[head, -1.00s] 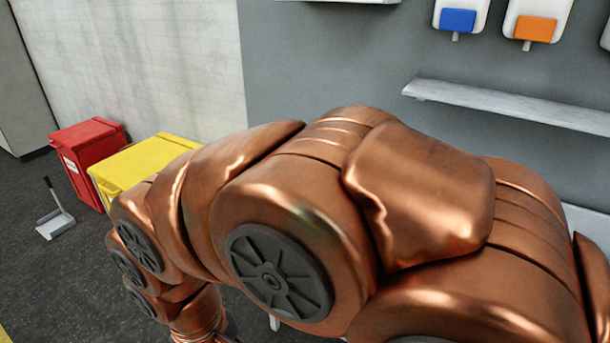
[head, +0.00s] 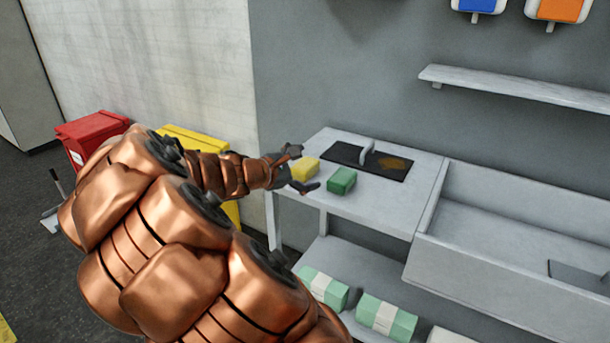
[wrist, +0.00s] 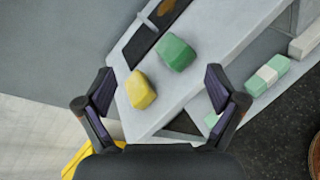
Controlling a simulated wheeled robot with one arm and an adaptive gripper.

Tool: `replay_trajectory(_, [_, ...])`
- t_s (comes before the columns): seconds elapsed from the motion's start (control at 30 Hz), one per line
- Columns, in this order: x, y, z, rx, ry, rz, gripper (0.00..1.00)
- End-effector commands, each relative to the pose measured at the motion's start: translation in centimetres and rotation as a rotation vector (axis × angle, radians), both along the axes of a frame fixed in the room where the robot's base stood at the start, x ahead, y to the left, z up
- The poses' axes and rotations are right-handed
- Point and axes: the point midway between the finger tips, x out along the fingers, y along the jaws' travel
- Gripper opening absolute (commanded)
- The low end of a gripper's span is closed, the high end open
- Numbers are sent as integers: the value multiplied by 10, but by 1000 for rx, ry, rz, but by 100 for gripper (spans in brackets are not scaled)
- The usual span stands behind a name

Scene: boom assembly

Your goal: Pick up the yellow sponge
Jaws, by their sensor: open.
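The yellow sponge (head: 304,169) lies on the light grey table (head: 385,208), near its left end. In the wrist view the yellow sponge (wrist: 140,90) is ahead of my gripper (wrist: 160,88), between the lines of the two spread fingers and closer to the left one. My gripper (head: 303,169) is open and empty, at the left end of the table, with its fingers on either side of the sponge in the head view. Whether the fingers are level with the sponge or above it I cannot tell.
A green sponge (head: 341,181) sits just right of the yellow one. Behind them is a dark mat (head: 345,154) with a brown stain and a grey upright piece. A sink basin (head: 500,230) adjoins at right. Green-and-white packs (head: 386,317) lie on the lower shelf.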

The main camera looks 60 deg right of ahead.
Motion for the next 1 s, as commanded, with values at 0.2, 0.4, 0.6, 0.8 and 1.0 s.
replay_trajectory(0.2, [55, -55, -38, -73, 345, 200, 94])
replay_trajectory(0.4, [93, -81, -82, -79, 580, 351, 94])
replay_trajectory(0.6, [108, -90, -103, -73, 676, 418, 94])
replay_trajectory(0.8, [109, -102, -106, -72, 684, 423, 94])
replay_trajectory(1.0, [110, -116, -107, -73, 682, 423, 94])
